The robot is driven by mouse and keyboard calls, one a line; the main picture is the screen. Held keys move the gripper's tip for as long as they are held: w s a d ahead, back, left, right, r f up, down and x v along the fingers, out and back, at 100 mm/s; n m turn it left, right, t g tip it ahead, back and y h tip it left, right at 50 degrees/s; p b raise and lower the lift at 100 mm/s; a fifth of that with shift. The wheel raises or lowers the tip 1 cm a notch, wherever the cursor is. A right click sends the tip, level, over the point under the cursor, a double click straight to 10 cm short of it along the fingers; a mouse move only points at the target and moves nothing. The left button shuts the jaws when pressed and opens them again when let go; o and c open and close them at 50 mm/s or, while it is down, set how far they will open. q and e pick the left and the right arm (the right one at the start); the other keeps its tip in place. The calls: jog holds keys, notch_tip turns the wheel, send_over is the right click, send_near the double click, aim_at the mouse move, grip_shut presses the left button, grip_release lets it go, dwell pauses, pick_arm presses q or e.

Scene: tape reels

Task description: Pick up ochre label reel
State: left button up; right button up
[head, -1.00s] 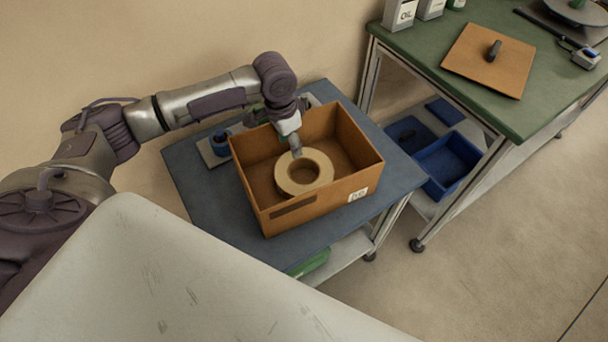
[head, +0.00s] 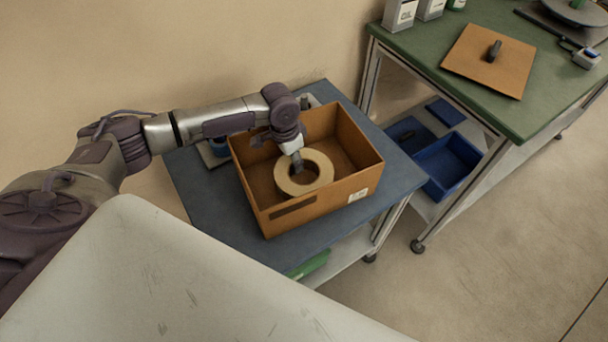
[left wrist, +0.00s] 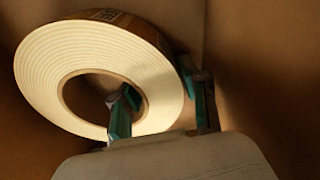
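The label reel (head: 318,174), a thick pale cream ring with a brownish outer side, lies in an open brown cardboard box (head: 322,204). In the left wrist view the reel (left wrist: 50,70) shows its wound layers and round hole. My left gripper (head: 298,162) reaches down into the box at the reel. In the wrist view the open gripper (left wrist: 160,98) has one finger over or in the hole and the other beside the outer edge, with the ring's wall between them. Whether the fingers touch the reel is unclear. My right gripper is not in view.
The box stands on a blue-topped cart (head: 225,205), its walls close around the gripper. A green-topped bench (head: 545,85) stands at right, with a brown board (head: 490,65) on top and a blue bin (head: 450,165) below. Floor at right is clear.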

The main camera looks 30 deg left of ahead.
pick_arm(q)
grip_shut()
jog(key=shift+r, duration=0.15)
